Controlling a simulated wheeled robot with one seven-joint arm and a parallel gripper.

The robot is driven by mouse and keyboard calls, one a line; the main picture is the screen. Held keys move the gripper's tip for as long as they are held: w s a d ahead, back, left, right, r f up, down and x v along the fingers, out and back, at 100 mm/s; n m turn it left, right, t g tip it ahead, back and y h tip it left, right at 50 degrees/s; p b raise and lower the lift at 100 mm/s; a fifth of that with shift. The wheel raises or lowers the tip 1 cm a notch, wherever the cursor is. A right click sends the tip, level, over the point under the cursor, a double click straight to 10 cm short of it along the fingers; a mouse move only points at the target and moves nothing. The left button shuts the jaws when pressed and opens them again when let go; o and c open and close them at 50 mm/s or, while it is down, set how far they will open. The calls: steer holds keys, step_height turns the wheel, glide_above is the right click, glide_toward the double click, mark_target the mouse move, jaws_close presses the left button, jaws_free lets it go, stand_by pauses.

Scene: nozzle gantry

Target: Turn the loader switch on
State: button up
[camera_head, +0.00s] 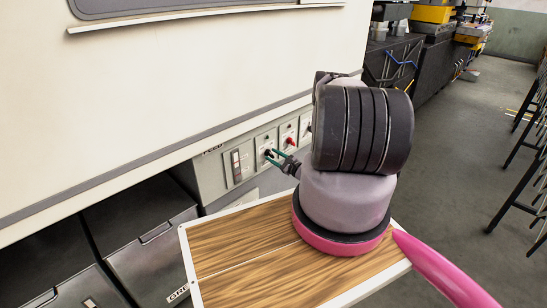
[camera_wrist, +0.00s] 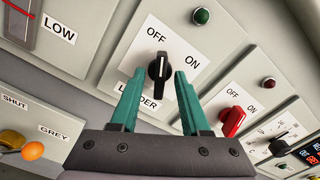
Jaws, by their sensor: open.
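The loader switch (camera_wrist: 158,72) is a black rotary knob on a white plate marked OFF and ON, with a partly hidden LOADER label below it. Its white line is near the top, toward the OFF side. A dark green lamp (camera_wrist: 202,16) sits above it. My gripper (camera_wrist: 155,85) has green fingers, open and empty. In the wrist view its fingertips are on either side of the black knob; I cannot tell whether they touch it. In the head view my gripper (camera_head: 271,157) is at the grey control panel (camera_head: 212,178), in front of the knob.
A red OFF/ON knob (camera_wrist: 233,121) with a dark red lamp (camera_wrist: 269,82) is to the right. Farther right are a black dial (camera_wrist: 283,144) and a display. An orange knob (camera_wrist: 33,151) is at lower left. Open floor lies to the right.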

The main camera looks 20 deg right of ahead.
jaws_close()
steer(key=shift+m, duration=0.4)
steer(key=m, duration=0.5)
steer(key=shift+m, duration=0.3)
steer(key=m, duration=0.5)
steer(key=shift+m, duration=0.4)
jaws_free()
